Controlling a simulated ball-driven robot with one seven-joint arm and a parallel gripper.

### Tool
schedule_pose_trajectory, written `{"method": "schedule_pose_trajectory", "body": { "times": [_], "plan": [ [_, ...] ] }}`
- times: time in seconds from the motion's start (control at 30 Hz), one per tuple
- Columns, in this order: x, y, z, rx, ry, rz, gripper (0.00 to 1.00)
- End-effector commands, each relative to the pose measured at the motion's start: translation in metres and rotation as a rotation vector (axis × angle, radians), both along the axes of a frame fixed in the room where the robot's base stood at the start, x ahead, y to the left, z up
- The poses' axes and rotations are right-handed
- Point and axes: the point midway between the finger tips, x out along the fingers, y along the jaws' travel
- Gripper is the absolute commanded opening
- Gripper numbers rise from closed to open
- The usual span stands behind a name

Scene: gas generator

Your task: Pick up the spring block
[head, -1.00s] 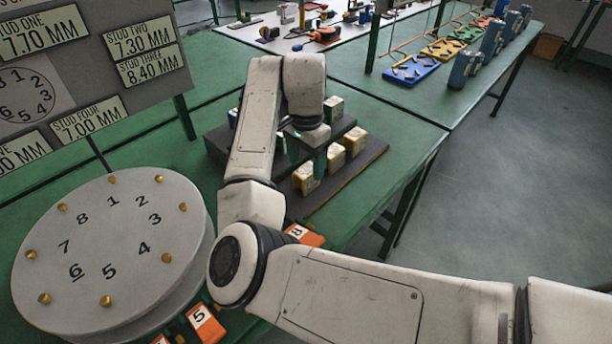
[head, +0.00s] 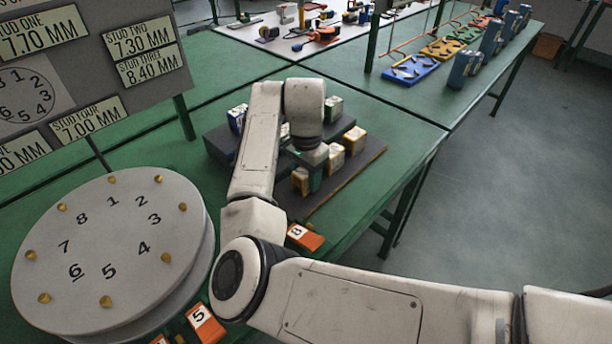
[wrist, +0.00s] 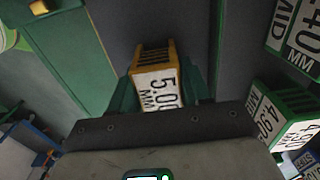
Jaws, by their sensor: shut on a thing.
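A yellow spring block (wrist: 158,78) with a white label reading about 5.0 MM sits between the green fingers of my gripper (wrist: 158,92) in the wrist view. The fingers are shut on its sides. In the head view my gripper (head: 311,180) is low over the front of the dark stepped rack (head: 328,196). The held yellow block (head: 300,179) shows just left of the fingers, partly hidden by them. Whether it touches the rack is unclear. Two more yellow blocks (head: 355,138) (head: 336,158) stand in the same row.
A green block (head: 333,108) and a blue block (head: 237,118) stand on the rack's raised step. A green block marked 4.90 (wrist: 284,118) is close on the right in the wrist view. A numbered grey disc (head: 112,245) and orange tags (head: 305,236) lie nearby.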

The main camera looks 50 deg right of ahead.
Motion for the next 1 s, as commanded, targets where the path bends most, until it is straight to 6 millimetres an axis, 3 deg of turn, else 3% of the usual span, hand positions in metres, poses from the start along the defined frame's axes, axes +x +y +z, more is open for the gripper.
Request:
{"method": "schedule_pose_trajectory", "body": {
  "times": [0.3,0.73,0.9,1.0],
  "plan": [
    [0.0,0.0,0.0,0.0,0.0,0.0,0.05],
    [0.0,0.0,0.01,-0.001,-0.001,-0.001,0.05],
    [0.001,-0.001,0.032,-0.003,-0.004,-0.001,0.05],
    [-0.014,0.003,0.05,-0.004,-0.004,-0.003,0.05]
  ]
}}
